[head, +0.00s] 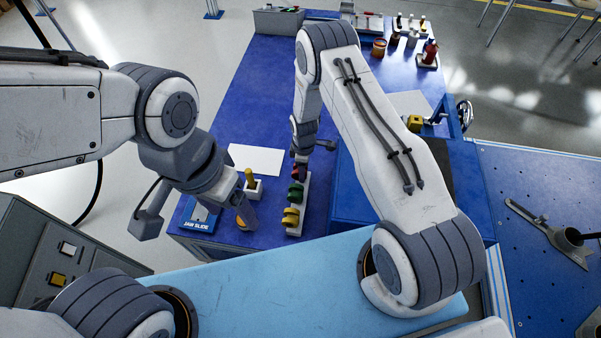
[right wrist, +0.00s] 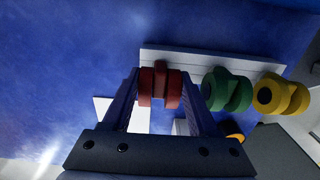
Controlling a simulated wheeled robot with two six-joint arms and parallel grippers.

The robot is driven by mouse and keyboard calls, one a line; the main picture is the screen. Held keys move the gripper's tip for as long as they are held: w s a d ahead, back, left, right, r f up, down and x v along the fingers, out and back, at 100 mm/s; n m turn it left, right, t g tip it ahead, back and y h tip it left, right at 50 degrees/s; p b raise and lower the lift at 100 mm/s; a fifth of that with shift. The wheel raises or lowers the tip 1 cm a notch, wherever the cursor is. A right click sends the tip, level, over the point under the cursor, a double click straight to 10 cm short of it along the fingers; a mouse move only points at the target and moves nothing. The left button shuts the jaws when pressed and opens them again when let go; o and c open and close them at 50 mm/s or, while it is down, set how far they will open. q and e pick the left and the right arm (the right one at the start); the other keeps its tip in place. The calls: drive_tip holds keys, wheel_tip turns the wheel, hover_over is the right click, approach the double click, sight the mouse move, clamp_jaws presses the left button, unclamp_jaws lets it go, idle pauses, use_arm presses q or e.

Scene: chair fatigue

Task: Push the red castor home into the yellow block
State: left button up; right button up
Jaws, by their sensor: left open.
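The red castor (head: 297,170) stands at the far end of a white rack (head: 304,180), partly hidden by my right gripper (head: 301,157) in the head view. In the right wrist view the red castor (right wrist: 160,88) fills the gap between the fingers of my right gripper (right wrist: 160,76), which look closed on its sides. It looks still at the rack. The yellow block (head: 415,123) sits at the right of the blue bench, beside a blue frame; its socket is too small to make out. My left gripper (head: 197,215) is open and empty over the bench's front left corner.
A green castor (head: 295,193) and a yellow castor (head: 290,217) stand in the same rack, nearer me. A yellow peg (head: 250,179) in a white base and a white sheet (head: 256,160) lie left of it. Bottles and pots (head: 429,53) stand at the back right.

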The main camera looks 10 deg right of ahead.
drive_tip(key=shift+c, duration=0.7)
drive_tip(key=shift+r+p, duration=1.25)
drive_tip(key=shift+r, duration=0.55)
drive_tip(key=shift+r+p, duration=1.5)
drive_tip(key=shift+r, duration=0.5)
